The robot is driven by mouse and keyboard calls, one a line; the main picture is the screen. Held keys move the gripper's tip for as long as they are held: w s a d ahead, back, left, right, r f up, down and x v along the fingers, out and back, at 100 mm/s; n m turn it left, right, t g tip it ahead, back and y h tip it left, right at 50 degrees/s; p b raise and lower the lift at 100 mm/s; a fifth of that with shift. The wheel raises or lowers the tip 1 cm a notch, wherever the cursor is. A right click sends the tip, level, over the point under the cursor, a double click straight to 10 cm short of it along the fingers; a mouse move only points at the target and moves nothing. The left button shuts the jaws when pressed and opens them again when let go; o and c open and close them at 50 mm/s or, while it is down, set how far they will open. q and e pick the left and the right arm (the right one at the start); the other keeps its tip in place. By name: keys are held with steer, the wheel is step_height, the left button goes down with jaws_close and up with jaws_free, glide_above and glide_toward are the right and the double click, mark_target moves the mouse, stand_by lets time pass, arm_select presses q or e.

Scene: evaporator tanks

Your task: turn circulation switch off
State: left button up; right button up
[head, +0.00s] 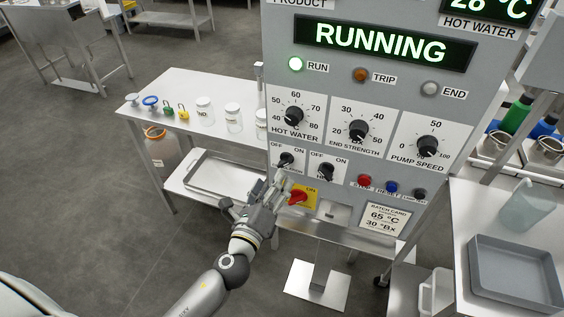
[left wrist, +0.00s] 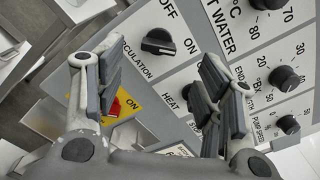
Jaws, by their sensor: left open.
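The circulation switch (head: 286,159) is a black rotary knob on a white plate at the left of the grey panel's lower row. In the left wrist view the circulation knob (left wrist: 158,41) shows with its label below it, and its white mark points toward ON. My left gripper (head: 272,190) is open and empty, just below the circulation switch in the head view. In the left wrist view the left gripper (left wrist: 160,62) has its fingers spread, with the knob showing between and beyond the tips. I see no contact. My right gripper is not in view.
The heat switch (head: 325,171) sits just right of circulation. A red switch on a yellow plate (head: 309,197) is close beside my left fingers. A table with jars (head: 233,118) stands left; a batch card (head: 383,218) hangs lower right.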

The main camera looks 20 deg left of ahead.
mark_target(282, 165)
arm_select(q)
steer(key=w+p, duration=0.1)
steer(key=w, duration=0.4)
steer(key=shift+w, duration=0.3)
steer(key=shift+w+d, duration=0.1)
steer(key=shift+w, duration=0.8)
steer(key=c, duration=1)
steer(key=shift+c, duration=0.2)
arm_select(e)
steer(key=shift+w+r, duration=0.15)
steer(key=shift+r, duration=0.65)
